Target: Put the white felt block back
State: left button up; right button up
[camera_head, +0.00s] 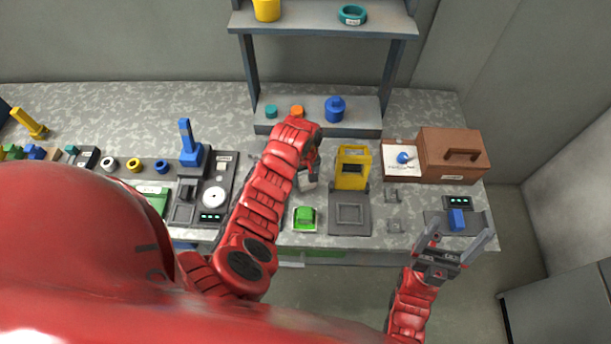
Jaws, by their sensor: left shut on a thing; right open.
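My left arm reaches in over the bench, and its gripper (311,172) points down beside the yellow frame. It is shut on a small pale block (307,185), which looks like the white felt block. The block is partly hidden by the gripper, and I cannot tell whether it touches the bench. My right gripper (457,242) is open and empty at the front right edge of the bench, in front of a blue block (456,219) on a dark plate.
A green block on a white pad (296,227) lies in front of my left gripper. The yellow frame (352,167) stands behind a grey square fixture (350,227). A brown case (453,152) is at right. A shelf (320,22) rises behind. Dark devices (213,197) stand at left.

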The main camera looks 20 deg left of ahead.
pick_arm(q)
jog(key=shift+f, duration=0.1)
jog(key=shift+f, duration=0.1)
jog(key=shift+f, duration=0.1)
jog(key=o, duration=1.2)
